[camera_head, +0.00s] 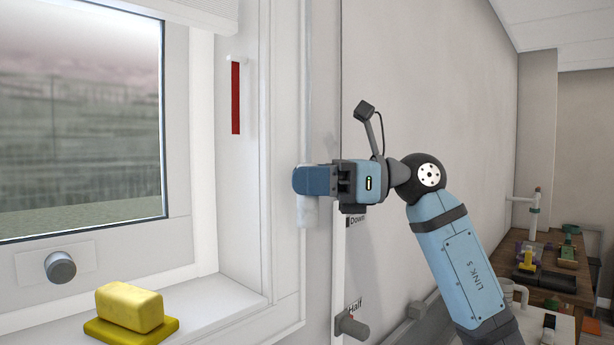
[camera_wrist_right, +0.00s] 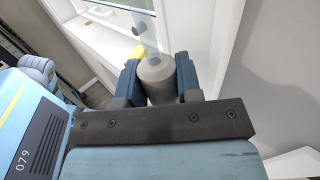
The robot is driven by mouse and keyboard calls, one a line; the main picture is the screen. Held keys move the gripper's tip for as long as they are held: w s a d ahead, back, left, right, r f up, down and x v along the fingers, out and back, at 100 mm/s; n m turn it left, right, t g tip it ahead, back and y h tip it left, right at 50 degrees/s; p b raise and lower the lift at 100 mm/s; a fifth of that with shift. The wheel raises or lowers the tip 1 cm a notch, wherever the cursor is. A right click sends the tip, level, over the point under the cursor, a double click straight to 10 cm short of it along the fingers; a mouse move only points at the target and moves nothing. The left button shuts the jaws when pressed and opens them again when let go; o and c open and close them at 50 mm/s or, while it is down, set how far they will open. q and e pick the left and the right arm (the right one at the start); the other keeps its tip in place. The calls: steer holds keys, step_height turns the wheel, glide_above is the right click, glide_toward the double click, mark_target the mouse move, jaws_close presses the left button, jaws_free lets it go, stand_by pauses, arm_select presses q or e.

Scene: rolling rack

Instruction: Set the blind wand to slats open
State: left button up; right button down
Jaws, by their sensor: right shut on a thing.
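The blind wand is a thin translucent rod (camera_head: 307,90) hanging down the wall beside the window frame, with a thicker pale grip (camera_head: 308,213) at its lower part. In the right wrist view, the grey end of the wand (camera_wrist_right: 157,82) sits between the two dark blue fingers (camera_wrist_right: 157,84). The blind (camera_head: 195,10) shows only as a white edge at the top left; its slat angle cannot be told. My left gripper is out of view.
A peg (camera_head: 352,326) sticks out of a wall strip marked "Down" and "Half", below my right gripper. A red strip (camera_head: 236,97) is on the window frame. Yellow blocks (camera_head: 130,308) lie on the sill near a grey knob (camera_head: 60,267). A cluttered wooden table (camera_head: 545,288) stands far right.

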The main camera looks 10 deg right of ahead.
steer(key=shift+a+f, duration=0.1)
steer(key=shift+f, duration=0.15)
steer(key=c, duration=1.1)
jaws_free()
steer(key=shift+o, duration=0.2)
steer(key=s+d+b, duration=0.1)
steer(key=d+b, duration=0.1)
steer(key=d, duration=1.2)
steer(key=shift+s+b, duration=0.3)
steer(key=shift+s, duration=0.05)
